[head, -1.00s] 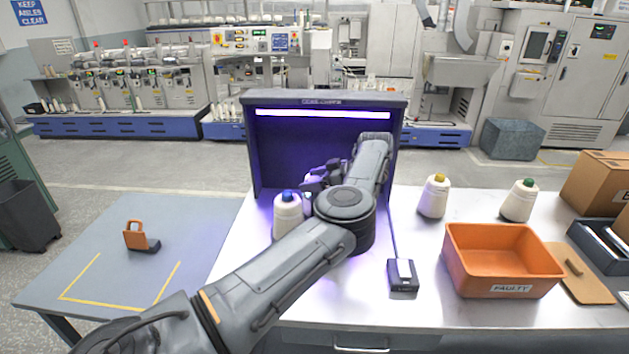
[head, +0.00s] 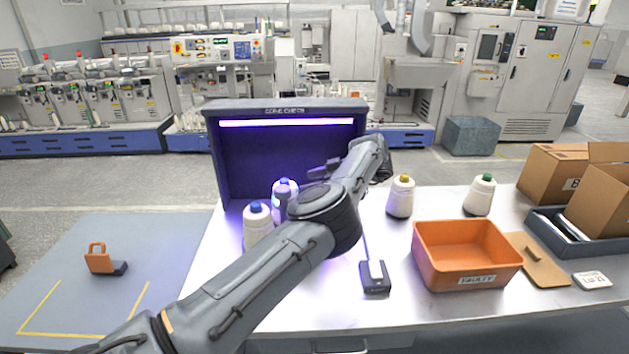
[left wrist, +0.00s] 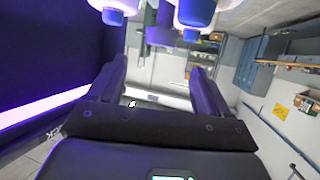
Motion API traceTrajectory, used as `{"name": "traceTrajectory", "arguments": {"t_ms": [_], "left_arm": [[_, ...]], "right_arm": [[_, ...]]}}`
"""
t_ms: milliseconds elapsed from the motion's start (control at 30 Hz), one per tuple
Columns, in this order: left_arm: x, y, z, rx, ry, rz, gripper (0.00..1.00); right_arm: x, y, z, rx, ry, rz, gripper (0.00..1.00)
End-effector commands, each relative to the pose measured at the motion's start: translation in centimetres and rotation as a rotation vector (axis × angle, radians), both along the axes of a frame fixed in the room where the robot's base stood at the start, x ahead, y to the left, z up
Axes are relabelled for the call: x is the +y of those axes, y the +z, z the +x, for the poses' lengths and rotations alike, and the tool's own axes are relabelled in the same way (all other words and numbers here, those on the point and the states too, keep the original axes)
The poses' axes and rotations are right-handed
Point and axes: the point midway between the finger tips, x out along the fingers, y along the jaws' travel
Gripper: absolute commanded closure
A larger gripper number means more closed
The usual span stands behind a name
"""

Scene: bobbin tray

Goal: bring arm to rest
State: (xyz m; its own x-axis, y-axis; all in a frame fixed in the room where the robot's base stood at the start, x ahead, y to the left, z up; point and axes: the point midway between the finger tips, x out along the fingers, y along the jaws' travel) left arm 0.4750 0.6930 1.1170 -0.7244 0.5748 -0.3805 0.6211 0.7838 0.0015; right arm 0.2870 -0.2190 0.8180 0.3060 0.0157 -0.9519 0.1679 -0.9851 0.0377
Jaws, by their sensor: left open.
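My left arm reaches from the lower left across the table to the lit checking booth (head: 290,110). My left gripper (head: 322,170) is in front of the booth opening, partly hidden by my own forearm. In the left wrist view my left gripper (left wrist: 158,68) has its fingers wide apart with nothing held between them. Two white bobbins with blue caps, a nearer one (head: 257,228) and a farther one (head: 286,186), stand left of the gripper, apart from it. Bobbins also show at the top of the left wrist view (left wrist: 195,12). My right gripper is not in view.
An orange bin (head: 467,255) marked FAULTY stands right of my arm. A yellow-capped bobbin (head: 400,198) and a green-capped bobbin (head: 479,196) stand behind it. A small dark device (head: 375,278) lies near the front. Cardboard boxes (head: 560,170) fill the right end.

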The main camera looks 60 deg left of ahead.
Motion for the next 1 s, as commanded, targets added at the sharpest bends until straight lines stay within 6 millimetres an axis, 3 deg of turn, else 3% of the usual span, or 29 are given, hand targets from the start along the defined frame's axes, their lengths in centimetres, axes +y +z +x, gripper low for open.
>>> {"name": "traceTrajectory", "arguments": {"t_ms": [633, 1000], "left_arm": [[-0.4, 0.7, 0.5, -0.001, 0.001, 0.0, 0.21], [-0.4, 6.3, 0.5, -0.001, 0.001, -0.001, 0.21]], "right_arm": [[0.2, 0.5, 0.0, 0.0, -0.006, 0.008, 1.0], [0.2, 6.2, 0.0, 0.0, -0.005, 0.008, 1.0]]}}
